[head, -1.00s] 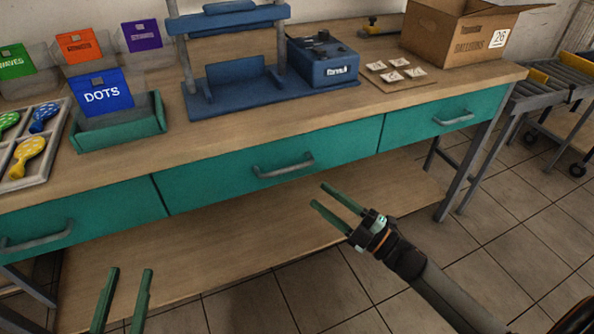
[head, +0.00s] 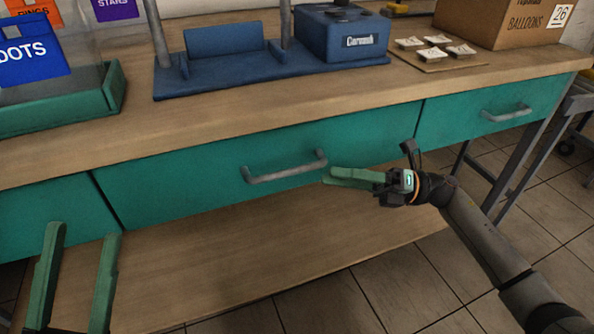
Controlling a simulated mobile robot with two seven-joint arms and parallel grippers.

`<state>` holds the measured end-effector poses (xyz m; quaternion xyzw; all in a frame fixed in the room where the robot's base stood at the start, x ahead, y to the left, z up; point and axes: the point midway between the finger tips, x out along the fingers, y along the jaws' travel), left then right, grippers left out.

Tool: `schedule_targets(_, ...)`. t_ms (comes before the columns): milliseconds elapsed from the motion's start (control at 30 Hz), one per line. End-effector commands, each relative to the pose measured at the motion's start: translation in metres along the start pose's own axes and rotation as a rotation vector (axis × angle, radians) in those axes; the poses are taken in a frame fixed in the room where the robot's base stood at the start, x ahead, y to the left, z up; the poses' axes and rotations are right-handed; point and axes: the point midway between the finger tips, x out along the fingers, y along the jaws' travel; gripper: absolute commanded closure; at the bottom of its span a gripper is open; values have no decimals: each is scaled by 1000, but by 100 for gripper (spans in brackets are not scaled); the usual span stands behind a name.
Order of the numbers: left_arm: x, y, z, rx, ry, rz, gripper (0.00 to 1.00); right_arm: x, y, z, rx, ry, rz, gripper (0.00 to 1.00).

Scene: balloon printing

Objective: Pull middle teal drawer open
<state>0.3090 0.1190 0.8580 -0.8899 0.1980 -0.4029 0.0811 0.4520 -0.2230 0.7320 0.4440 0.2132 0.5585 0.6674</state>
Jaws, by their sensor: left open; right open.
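The middle teal drawer (head: 200,182) is shut, flush with the table front. Its grey bar handle (head: 285,170) sits near its centre. My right gripper (head: 328,175) is open, with its green fingers pointing left at the right end of the handle. The fingers overlap each other in this view, and I cannot tell whether they touch the handle. My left gripper (head: 80,232) is open and empty at the lower left, fingers pointing up, in front of the left teal drawer (head: 45,220) and the lower shelf.
The right teal drawer (head: 485,112) is shut. On the tabletop stand a blue press (head: 225,75) with its control box (head: 345,38), a small board of cards (head: 435,50), a cardboard box (head: 490,25) and a green tray (head: 60,115). A wooden lower shelf (head: 250,255) lies below the drawers.

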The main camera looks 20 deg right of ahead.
Motion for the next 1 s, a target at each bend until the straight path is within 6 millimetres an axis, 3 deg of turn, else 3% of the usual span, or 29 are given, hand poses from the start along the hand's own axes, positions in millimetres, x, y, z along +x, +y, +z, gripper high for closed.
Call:
schedule_targets(200,-4,3,5,3,-4,2,50,46,0,0,-2,1,4,53)
schedule_targets(400,-6,4,7,5,-6,3,50,72,0,0,0,-1,2,53)
schedule_targets(800,-6,4,8,6,-7,4,50,81,0,0,1,-1,0,53)
schedule_targets(1000,-6,4,8,5,-8,4,50,81,0,0,1,-2,0,73)
